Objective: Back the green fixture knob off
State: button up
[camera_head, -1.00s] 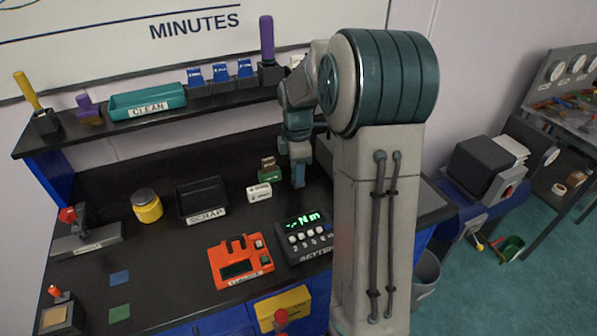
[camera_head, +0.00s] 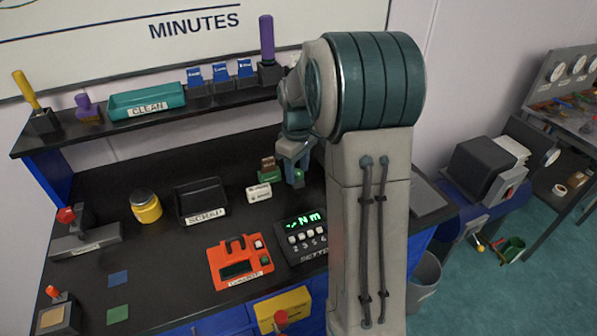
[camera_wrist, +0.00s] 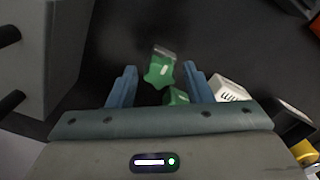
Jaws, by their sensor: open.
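The green lobed knob (camera_wrist: 160,72) shows in the wrist view, between and slightly beyond my fingertips, with a grey part at its far end. A second green piece (camera_wrist: 175,96), seemingly part of the fixture, lies nearer the palm by the right finger. My gripper (camera_wrist: 160,72) is open, its blue fingers on either side of the knob with gaps; I cannot tell their height difference. In the head view my gripper (camera_head: 295,170) points down right of the green fixture (camera_head: 269,175), which has a brown top. A small green spot, likely the knob (camera_head: 299,174), shows by the fingers.
A white labelled block (camera_head: 259,192) stands just in front of the fixture. The black Scrap tray (camera_head: 201,201) is to the left. The number-key panel (camera_head: 302,238) and orange device (camera_head: 240,262) are in front. A large grey body (camera_wrist: 40,50) fills the wrist view's upper left.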

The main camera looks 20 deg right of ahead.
jog(key=m, duration=0.6)
dwell(0.3)
jog(key=c, duration=0.8)
jog(key=n, duration=0.4)
jog(key=shift+c, duration=0.2)
jog(key=n, duration=0.4)
jog(key=shift+n, duration=0.4)
jog(key=n+p, duration=0.1)
jog(key=n, duration=0.3)
jog(key=shift+n, duration=0.3)
